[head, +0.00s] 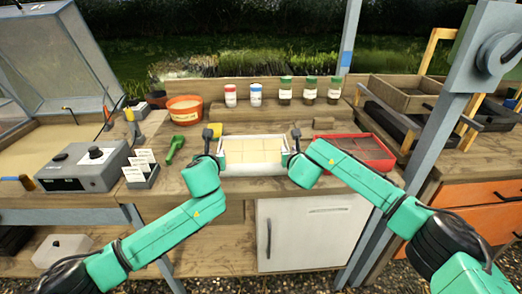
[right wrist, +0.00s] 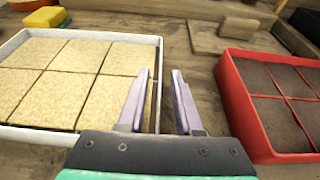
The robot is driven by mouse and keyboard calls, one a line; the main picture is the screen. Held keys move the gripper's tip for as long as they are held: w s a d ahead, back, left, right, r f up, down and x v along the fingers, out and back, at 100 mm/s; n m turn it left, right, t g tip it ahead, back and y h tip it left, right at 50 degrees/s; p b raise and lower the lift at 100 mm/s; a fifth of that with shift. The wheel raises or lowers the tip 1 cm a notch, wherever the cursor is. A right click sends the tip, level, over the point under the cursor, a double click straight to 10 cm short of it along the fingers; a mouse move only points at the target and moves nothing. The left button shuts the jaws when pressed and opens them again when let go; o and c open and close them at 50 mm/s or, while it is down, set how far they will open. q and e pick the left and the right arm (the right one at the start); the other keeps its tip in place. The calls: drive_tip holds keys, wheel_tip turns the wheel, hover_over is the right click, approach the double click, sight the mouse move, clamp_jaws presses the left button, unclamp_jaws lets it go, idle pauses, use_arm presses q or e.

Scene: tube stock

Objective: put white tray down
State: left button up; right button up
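The white tray (head: 253,169), holding several square tan blocks, is on the wooden bench in the middle of the head view and looks level. My left gripper (head: 213,143) is at its left end; its fingers are too small there to tell open from shut. My right gripper (head: 294,144) is at its right end. In the right wrist view its two fingers (right wrist: 161,75) are spread apart, one on each side of the tray's right wall, with gaps showing beside the wall. The white tray's near rim (right wrist: 35,133) also shows there.
A red tray (head: 365,150) of dark blocks stands right of the white tray, close to my right gripper. A green scoop (head: 175,149), grey box (head: 85,166) and card holder (head: 141,170) lie left. Several jars (head: 284,90) stand on the shelf behind.

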drive_tip(key=shift+s, duration=0.1)
use_arm(q)
drive_tip(key=v, duration=0.7)
drive_tip(key=shift+s, duration=0.15)
use_arm(e)
drive_tip(key=v, duration=1.2)
use_arm(q)
drive_tip(key=shift+r, duration=0.1)
